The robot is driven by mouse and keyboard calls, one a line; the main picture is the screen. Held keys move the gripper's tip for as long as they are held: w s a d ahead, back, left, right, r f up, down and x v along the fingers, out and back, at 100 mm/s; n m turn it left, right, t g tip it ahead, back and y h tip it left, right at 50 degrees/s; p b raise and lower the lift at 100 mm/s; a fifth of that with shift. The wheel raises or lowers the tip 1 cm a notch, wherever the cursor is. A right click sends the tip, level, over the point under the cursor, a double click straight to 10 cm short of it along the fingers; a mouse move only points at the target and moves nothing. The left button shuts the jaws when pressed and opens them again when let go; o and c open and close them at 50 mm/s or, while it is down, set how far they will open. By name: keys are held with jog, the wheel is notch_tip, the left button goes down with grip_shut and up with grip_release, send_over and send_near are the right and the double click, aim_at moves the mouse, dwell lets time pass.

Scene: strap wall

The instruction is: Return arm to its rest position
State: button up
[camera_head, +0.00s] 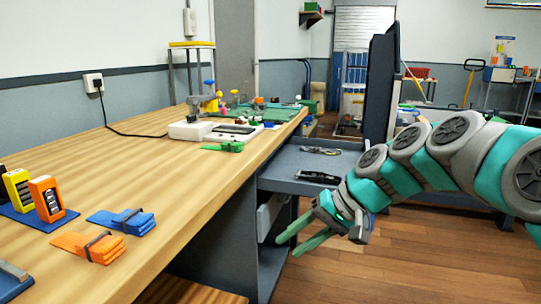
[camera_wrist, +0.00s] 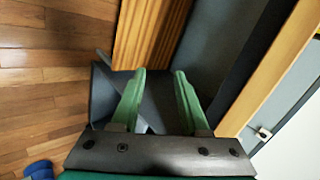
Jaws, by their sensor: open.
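My gripper (camera_head: 300,240) has green fingers and hangs off the right side of the wooden workbench (camera_head: 140,160), over the floor and beside the grey cabinet under the bench. My teal and grey arm reaches in from the right. In the wrist view, the two fingers of my gripper (camera_wrist: 156,88) are apart with nothing between them. Both fingers look clear of the bench edge.
An orange strap bundle (camera_head: 88,247) and a blue strap bundle (camera_head: 122,221) lie on the bench at the left. A grey shelf (camera_head: 300,168) with small tools stands near my gripper. Open wooden floor (camera_head: 420,255) lies to the right.

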jog(key=s+d+f+g+h, duration=0.1)
jog(key=s+d+f+h, duration=0.1)
jog(key=s+f, duration=0.3)
jog(key=s+d+f+g+h, duration=0.1)
jog(key=s+d+f+h, duration=0.2)
jog(key=s, duration=1)
jog(key=s+d+f+g+h+b, duration=0.1)
jog(key=s+d+f+h, duration=0.2)
jog(key=s+d+f, duration=0.2)
jog(key=s+f, duration=0.3)
jog(key=s, duration=0.2)
jog(key=shift+f+n, duration=0.25)
jog(key=shift+n, duration=0.15)
